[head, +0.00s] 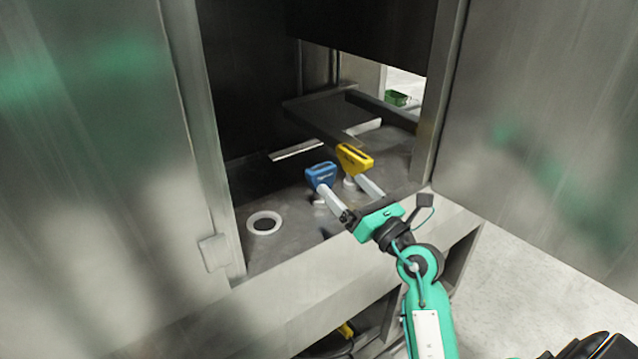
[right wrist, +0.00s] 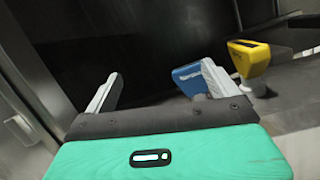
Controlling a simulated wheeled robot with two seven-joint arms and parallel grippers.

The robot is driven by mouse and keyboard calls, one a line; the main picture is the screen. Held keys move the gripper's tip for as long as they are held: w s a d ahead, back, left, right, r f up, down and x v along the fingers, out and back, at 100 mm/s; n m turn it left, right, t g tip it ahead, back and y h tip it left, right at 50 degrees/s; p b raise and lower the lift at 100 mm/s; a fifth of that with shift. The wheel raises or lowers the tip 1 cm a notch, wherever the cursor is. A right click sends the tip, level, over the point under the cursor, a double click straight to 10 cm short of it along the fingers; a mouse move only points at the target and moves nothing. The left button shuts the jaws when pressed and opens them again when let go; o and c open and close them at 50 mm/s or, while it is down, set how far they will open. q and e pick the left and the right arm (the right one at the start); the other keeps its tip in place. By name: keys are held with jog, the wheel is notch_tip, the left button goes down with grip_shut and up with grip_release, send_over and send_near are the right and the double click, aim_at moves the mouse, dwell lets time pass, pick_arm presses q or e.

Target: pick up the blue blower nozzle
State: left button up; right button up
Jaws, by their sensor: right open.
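The blue blower nozzle (head: 321,175) stands on a white fitting on the grey metal floor inside the washer opening. My right gripper (head: 342,184) is open and reaches in from the front right, its jaws empty. In the head view its left finger overlaps the lower part of the blue nozzle. In the right wrist view the blue nozzle (right wrist: 188,78) is partly hidden behind the right finger of my gripper (right wrist: 160,80), not centred between the fingers. I cannot tell whether they touch. My left gripper is not in view.
A yellow nozzle (head: 355,159) stands close to the right of the blue one, also in the wrist view (right wrist: 248,58). A white ring (head: 264,223) lies on the floor to the left. Metal door panels (head: 550,110) flank the opening. A front sill (head: 330,275) runs below.

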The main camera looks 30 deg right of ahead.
aim_at(326, 174)
jog(key=f+g, duration=0.1)
jog(key=w+d+f+n+g+h, duration=0.1)
jog(key=d+f, duration=0.1)
jog(key=shift+w+d+f+n+g+h, duration=0.15)
jog(key=shift+w+d+n+g+h, duration=0.05)
jog(key=shift+w+n+g+h, duration=0.2)
jog(key=shift+w+d+f, duration=0.1)
jog(key=shift+w, duration=0.05)
jog(key=w+p, duration=0.1)
jog(key=w, duration=0.1)
jog(key=w+p, duration=0.1)
jog(key=w, duration=0.2)
jog(key=w+a, duration=0.1)
jog(key=w, duration=0.2)
jog(key=shift+w+a+p, duration=0.1)
jog(key=shift+p, duration=0.3)
jog(key=shift+w, duration=0.25)
jog(key=w+p, duration=0.1)
jog(key=w, duration=0.1)
jog(key=w+p, duration=0.1)
jog(key=w, duration=0.1)
jog(key=shift+a+f+p, duration=0.2)
jog(key=shift+a+p, duration=0.15)
jog(key=shift+a, duration=0.05)
jog(key=shift+w+f, duration=0.1)
jog(key=shift+w, duration=0.25)
